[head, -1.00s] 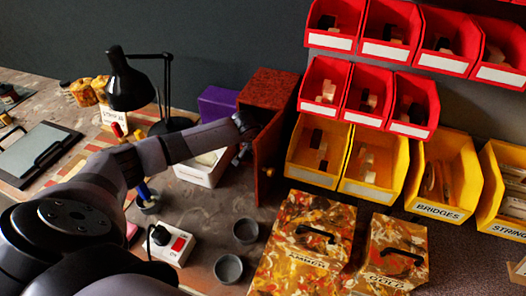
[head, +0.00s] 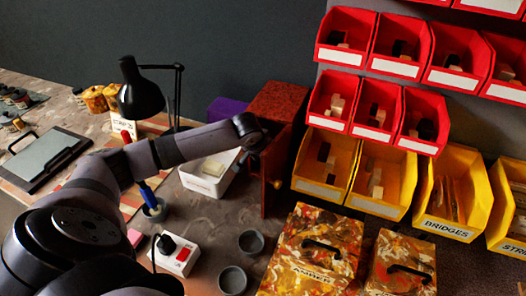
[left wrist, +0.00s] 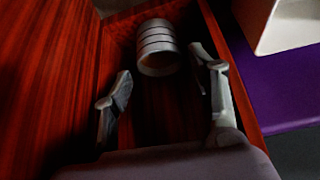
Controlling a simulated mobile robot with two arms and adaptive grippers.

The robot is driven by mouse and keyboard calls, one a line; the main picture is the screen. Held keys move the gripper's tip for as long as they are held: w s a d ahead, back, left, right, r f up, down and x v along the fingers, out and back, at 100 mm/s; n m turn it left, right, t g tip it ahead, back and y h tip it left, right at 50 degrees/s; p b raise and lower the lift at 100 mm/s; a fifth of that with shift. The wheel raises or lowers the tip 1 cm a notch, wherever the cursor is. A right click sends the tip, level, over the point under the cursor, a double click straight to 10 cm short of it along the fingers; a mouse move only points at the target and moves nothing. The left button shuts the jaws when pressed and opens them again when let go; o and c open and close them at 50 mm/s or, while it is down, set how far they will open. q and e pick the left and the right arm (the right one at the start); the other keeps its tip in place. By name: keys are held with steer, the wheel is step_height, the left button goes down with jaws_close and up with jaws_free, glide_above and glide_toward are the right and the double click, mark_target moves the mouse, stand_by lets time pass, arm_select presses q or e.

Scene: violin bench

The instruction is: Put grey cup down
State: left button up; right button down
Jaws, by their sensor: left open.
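A grey ringed cup, or a stack of cups (left wrist: 157,48), is inside the red wooden cabinet (left wrist: 50,60) in the left wrist view. My left gripper (left wrist: 160,66) is open, with one finger on each side of the grey cup, and a gap shows beside it. In the head view my left arm reaches into the cabinet (head: 277,101) past its open door, and the fingers are hidden. Two more grey cups stand on the bench, one (head: 251,242) behind the other (head: 232,280). My right gripper is not in view.
A white box (head: 207,175), a black lamp (head: 141,98) and a purple box (head: 227,109) are near the cabinet. A switch box (head: 178,257) and patterned boxes (head: 318,240) stand in front. Red and yellow bins (head: 385,180) rise at the right.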

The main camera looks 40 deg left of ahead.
arm_select(q)
steer(key=v, duration=0.6)
stand_by(0.5)
